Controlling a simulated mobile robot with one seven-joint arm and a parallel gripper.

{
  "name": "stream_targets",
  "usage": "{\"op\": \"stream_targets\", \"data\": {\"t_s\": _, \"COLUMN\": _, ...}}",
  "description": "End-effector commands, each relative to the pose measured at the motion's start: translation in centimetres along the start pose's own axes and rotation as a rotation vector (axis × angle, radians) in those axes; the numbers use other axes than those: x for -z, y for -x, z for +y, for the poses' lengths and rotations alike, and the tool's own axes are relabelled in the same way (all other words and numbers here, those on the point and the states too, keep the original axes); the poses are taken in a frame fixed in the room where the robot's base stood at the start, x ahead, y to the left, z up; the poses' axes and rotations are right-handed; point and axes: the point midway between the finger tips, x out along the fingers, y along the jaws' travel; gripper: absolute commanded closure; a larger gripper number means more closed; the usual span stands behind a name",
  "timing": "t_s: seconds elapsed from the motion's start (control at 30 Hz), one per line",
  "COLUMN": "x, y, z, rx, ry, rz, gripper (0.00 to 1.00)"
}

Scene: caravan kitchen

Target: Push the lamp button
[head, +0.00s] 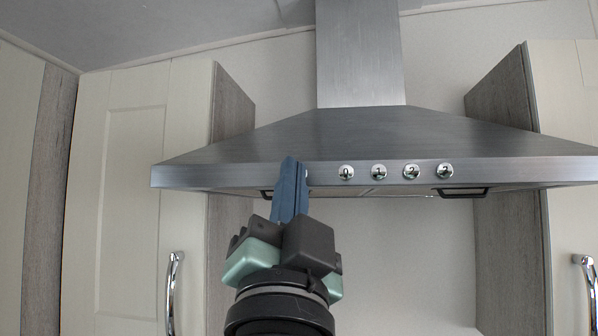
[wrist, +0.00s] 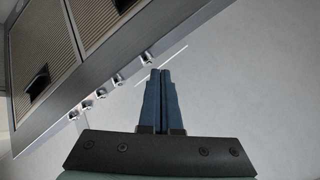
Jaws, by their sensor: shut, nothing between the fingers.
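A row of round silver buttons is on the front edge of the steel range hood (head: 430,140). In the head view, the buttons right of my gripper carry dark marks, the first seemingly a 0 (head: 346,172). My gripper (head: 291,162) is shut and empty, its blue fingers pointing up in front of the hood's front edge, left of these buttons. The fingers largely hide the spot where another button sits. In the wrist view that end button (wrist: 147,59), likely the lamp button, is just beside the fingertips (wrist: 160,72). I cannot tell whether they touch.
Cream cabinets stand left (head: 135,190) and right (head: 570,130) of the hood, with chrome handles. The hood's underside has mesh filters (wrist: 100,18) with dark handles. The pale wall (head: 405,260) below the hood is clear.

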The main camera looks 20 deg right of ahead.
Motion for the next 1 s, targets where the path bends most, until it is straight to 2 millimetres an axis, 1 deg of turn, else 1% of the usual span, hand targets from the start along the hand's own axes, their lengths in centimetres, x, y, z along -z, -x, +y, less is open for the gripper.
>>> {"op": "stream_targets", "data": {"t_s": 0.53, "x": -0.02, "y": -0.03, "z": 0.02, "rx": 0.000, "ry": 0.000, "rz": 0.000, "gripper": 1.00}}
{"op": "stream_targets", "data": {"t_s": 0.8, "x": -0.41, "y": -0.59, "z": 0.44, "rx": 0.000, "ry": 0.001, "rz": 0.001, "gripper": 1.00}}
{"op": "stream_targets", "data": {"t_s": 1.0, "x": -0.44, "y": -0.64, "z": 0.46, "rx": 0.000, "ry": 0.000, "rz": 0.001, "gripper": 1.00}}
